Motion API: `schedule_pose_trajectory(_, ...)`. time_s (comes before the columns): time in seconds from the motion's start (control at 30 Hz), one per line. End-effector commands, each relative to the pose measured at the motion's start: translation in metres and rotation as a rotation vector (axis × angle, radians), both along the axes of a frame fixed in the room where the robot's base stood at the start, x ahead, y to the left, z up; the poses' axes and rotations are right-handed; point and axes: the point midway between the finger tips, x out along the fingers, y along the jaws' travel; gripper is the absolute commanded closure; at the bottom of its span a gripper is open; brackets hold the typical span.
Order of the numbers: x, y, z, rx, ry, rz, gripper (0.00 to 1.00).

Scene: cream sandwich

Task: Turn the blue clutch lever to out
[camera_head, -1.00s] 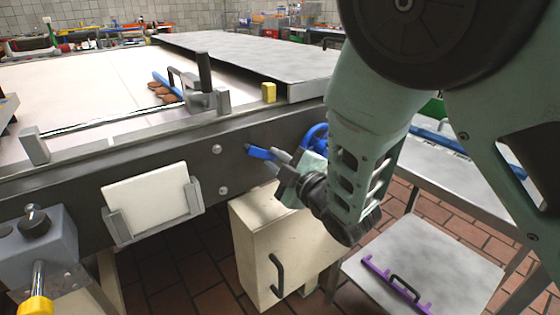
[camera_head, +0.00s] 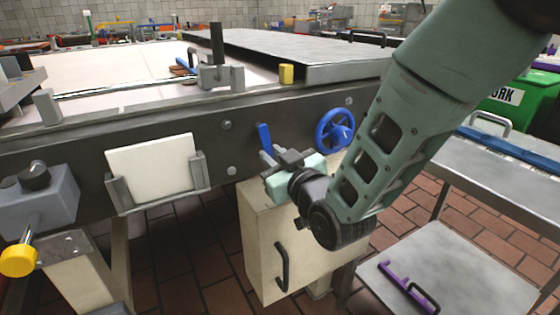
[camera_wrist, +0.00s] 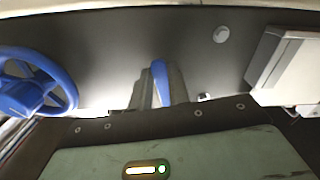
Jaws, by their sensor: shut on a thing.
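The blue clutch lever (camera_head: 264,138) is on the dark side panel of the conveyor machine, left of the blue handwheel. In the head view it points steeply upward. My gripper (camera_head: 273,158) is at the lever's lower part, with its fingers against the panel side. In the wrist view the blue lever (camera_wrist: 161,82) stands between my two grey fingers (camera_wrist: 160,88), which are shut on it. The lever's pivot end is hidden behind my fingers in the head view.
The blue handwheel (camera_head: 335,130) sits close to the right of my gripper. A white plate in a holder (camera_head: 151,168) is on the panel to the left. A cream cabinet (camera_head: 262,240) stands below. A steel table (camera_head: 470,165) is at the right.

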Motion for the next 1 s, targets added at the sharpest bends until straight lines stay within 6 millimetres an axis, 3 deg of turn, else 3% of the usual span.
schedule_pose_trajectory(0.4,-0.0061,0.0082,-0.0031,0.161,0.112,0.0,1.0)
schedule_pose_trajectory(0.97,-0.0077,0.0101,-0.0025,0.185,0.13,0.001,1.0)
schedule_pose_trajectory(1.0,-0.0077,0.0101,-0.0025,0.185,0.13,0.001,0.77)
